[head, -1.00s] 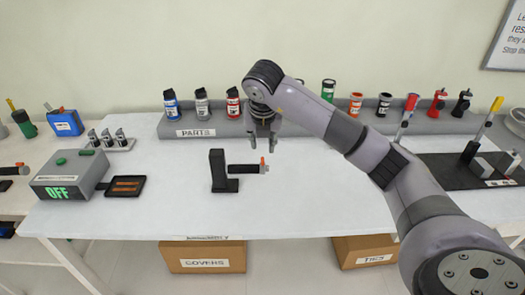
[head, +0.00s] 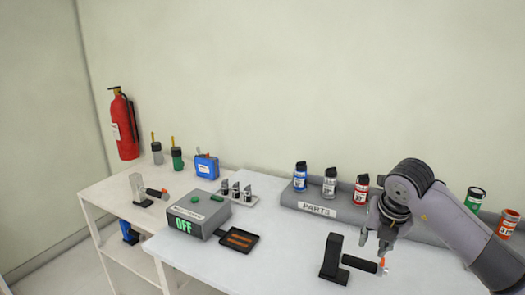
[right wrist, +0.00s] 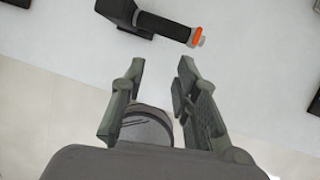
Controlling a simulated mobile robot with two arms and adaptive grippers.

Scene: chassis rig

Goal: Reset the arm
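My right arm comes in from the right in the head view. Its gripper (head: 384,243) points down over the white table, above and beside the black stand (head: 334,260) with its short horizontal black bar (head: 360,264), which has an orange-red tip. In the right wrist view the two fingers (right wrist: 157,85) are apart with nothing between them. The black bar (right wrist: 165,26) lies beyond the fingertips there, apart from them. My left gripper is in neither view.
A grey box (head: 200,215) reading OFF and a black tray (head: 239,240) stand on the table. A PARTS rack (head: 318,209) with several bottles runs along the back. A side table (head: 115,190) holds tools and a blue box (head: 206,167). A fire extinguisher (head: 124,125) hangs on the wall.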

